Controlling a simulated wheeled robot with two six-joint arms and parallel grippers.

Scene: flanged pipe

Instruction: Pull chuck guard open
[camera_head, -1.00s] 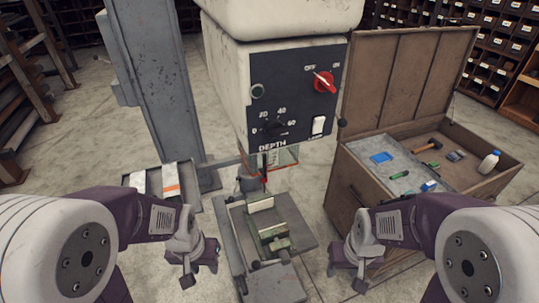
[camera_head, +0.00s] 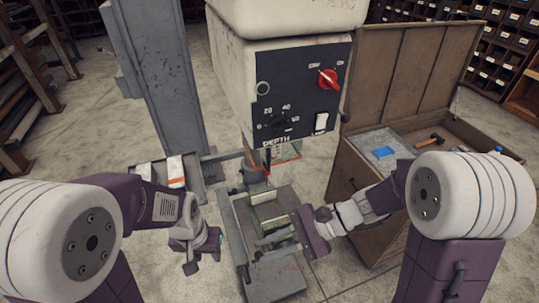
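The chuck guard (camera_head: 286,151), a clear panel with red edging, hangs below the drill press head (camera_head: 295,95). A thin red strip runs down at its left side. My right gripper (camera_head: 272,239) reaches in from the right, low over the vise (camera_head: 269,211), below and apart from the guard. Its fingers point left; their gap is not clear. My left gripper (camera_head: 203,254) hangs to the left of the vise, away from the guard. Its fingers are small and partly overlapped, so their opening is unclear. Nothing shows held in either gripper.
A grey column (camera_head: 160,80) stands at the left, with a tray (camera_head: 200,187) of pieces in front of it. A wooden chest (camera_head: 350,180) with its lid up stands at the right, close to my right arm. The head panel carries a red knob (camera_head: 328,79).

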